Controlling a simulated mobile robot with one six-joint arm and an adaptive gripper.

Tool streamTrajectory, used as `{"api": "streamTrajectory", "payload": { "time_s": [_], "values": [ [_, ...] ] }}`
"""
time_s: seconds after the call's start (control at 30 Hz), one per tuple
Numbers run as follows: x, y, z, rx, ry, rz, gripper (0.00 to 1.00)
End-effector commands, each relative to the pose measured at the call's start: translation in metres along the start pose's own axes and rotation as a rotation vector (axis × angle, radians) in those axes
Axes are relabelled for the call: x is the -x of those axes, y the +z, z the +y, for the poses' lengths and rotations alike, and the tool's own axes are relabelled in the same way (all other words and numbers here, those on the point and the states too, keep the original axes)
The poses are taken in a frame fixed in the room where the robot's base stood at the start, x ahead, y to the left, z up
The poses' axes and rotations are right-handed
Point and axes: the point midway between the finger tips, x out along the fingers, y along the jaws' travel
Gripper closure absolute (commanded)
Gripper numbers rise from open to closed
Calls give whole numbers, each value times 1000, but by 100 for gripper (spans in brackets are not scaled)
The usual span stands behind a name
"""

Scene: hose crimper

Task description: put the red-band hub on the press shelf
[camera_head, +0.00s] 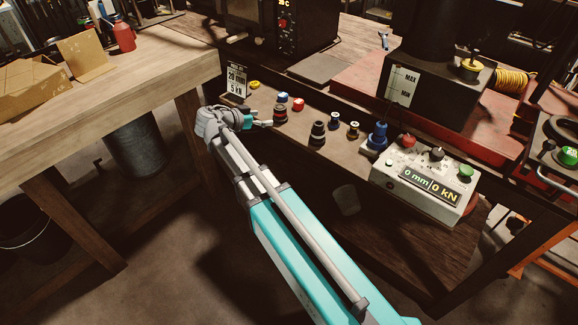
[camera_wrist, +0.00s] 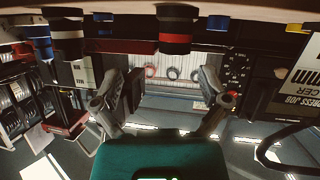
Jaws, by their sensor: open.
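The red-band hub (camera_head: 280,115) is a dark, stepped, round piece with a red band. It stands upright on the wooden bench top, toward its left end in the head view. In the wrist view, which is upside down, the hub (camera_wrist: 175,28) shows at the top, beyond the fingers. My gripper (camera_head: 266,123) is open and empty, just left of the hub and low over the bench edge. Its two fingers also show spread in the wrist view (camera_wrist: 168,82), with nothing between them. I cannot tell for sure which surface is the press shelf.
Red (camera_head: 298,104) and yellow (camera_head: 254,85) pieces are nearby. A job sign (camera_head: 236,79) stands behind my gripper. A control box (camera_head: 428,187) sits at the right front.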

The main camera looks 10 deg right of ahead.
Motion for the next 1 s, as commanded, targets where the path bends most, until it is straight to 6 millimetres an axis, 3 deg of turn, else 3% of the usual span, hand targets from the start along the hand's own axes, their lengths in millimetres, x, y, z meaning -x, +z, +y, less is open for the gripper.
{"api": "streamTrajectory", "payload": {
  "time_s": [0.3,0.5,0.8,1.0],
  "values": [
    [-40,47,76,313,2,-346,5],
    [-50,82,124,528,-103,-601,5],
    [-37,123,183,783,-418,-904,5],
    [-24,135,204,870,-624,-996,5]
  ]
}}
